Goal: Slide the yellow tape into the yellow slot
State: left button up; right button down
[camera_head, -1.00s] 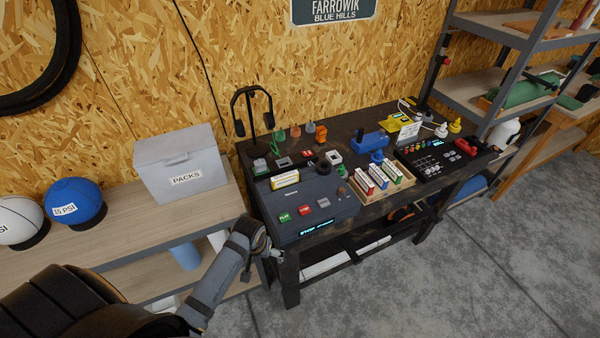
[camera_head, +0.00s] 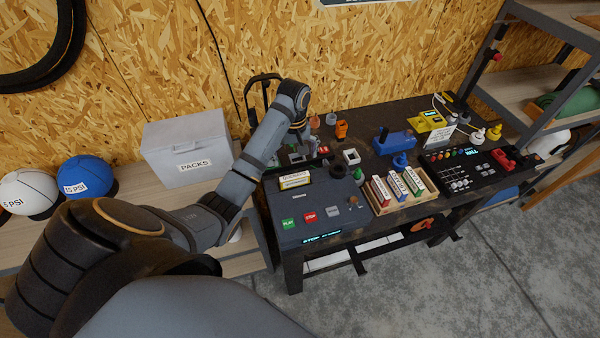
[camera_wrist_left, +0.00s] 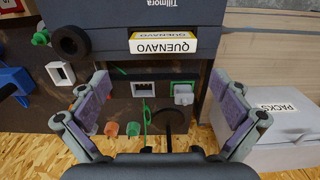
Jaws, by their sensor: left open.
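The yellow tape (camera_head: 295,180), a white block with a yellow edge and a QUENAVO label, sticks out of the back side of the dark tape deck (camera_head: 312,222). It also shows in the left wrist view (camera_wrist_left: 162,44), at the top between the finger lines. I cannot clearly pick out a yellow slot. My left gripper (camera_head: 302,136) is above the back left of the bench, behind the tape. In the left wrist view its fingers (camera_wrist_left: 165,105) are spread wide and empty, apart from the tape. My right gripper is not in view.
A wooden tray (camera_head: 404,207) of red, blue and green labelled tapes stands right of the deck. A black ring (camera_head: 338,171) and small sockets are near the deck. A headphone stand (camera_head: 262,92) is behind my arm. A grey PACKS box (camera_head: 188,148) stands left.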

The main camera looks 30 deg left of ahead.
aim_at(294, 176)
pick_arm(q)
jog(key=f+b, duration=0.2)
jog(key=s+f+b, duration=0.1)
jog(key=f+b, duration=0.2)
jog(key=shift+s+d, duration=0.1)
jog(key=shift+w+f, duration=0.15)
jog(key=shift+w, duration=0.05)
jog(key=shift+w+f+b, duration=0.1)
jog(key=shift+f+b, duration=0.15)
jog(key=shift+b, duration=0.25)
jog(key=shift+s+f+b, duration=0.25)
jog(key=shift+f+b, duration=0.75)
jog(key=shift+f, duration=0.25)
jog(key=shift+d+f+p, duration=0.1)
jog(key=shift+f+p, duration=0.5)
jog(key=shift+f, duration=0.2)
jog(key=shift+w+f, duration=0.15)
jog(key=c, duration=0.8)
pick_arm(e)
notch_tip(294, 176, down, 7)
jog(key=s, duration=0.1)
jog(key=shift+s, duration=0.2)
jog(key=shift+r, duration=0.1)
